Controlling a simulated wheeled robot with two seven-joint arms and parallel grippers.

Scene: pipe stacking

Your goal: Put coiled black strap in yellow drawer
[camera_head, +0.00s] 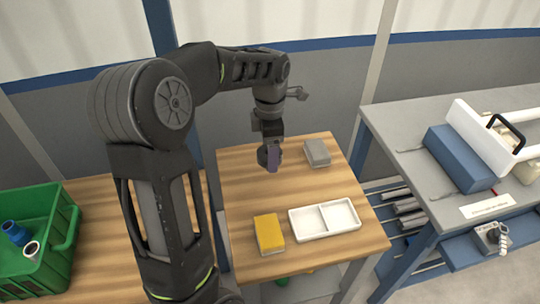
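My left arm reaches over the small wooden table from the left. Its gripper (269,150) points down above the table's back part. A dark rounded shape and a small purple piece (273,161) show at its tip. I cannot tell whether the dark shape is the coiled black strap or part of the gripper, nor whether the fingers are shut. A yellow block-like object (269,232) with a grey side lies at the table's front left. I cannot make out an open yellow drawer. My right gripper is not in view.
On the wooden table (240,190) are a white two-compartment tray (324,207) and a grey block (316,152). A green crate (60,240) with pipe pieces stands left. A blue-framed workbench (400,137) is on the right. The table's middle is clear.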

